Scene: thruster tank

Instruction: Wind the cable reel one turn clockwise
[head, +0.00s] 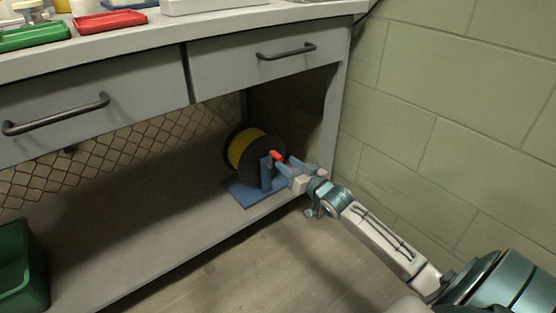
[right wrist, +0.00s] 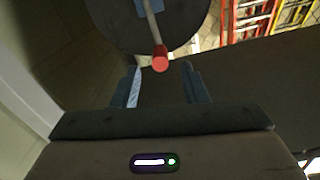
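The cable reel (head: 240,152), with yellow cable between dark flanges, stands on a blue stand (head: 242,192) on the low shelf under the bench. Its crank has a red handle (head: 277,155) on the side facing right. My right gripper (head: 283,168) is beside the handle. In the right wrist view the two fingers (right wrist: 165,85) are apart, and the red handle (right wrist: 160,60) is just beyond their tips, roughly between them, not gripped. The dark flange (right wrist: 190,35) is behind it. My left gripper is not in view.
Above are two grey drawers with dark handles (head: 287,52) and a bench top with red (head: 108,22) and green trays (head: 35,36). A green bin (head: 22,266) is at lower left. A green block wall (head: 440,110) is at right. The shelf left of the reel is clear.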

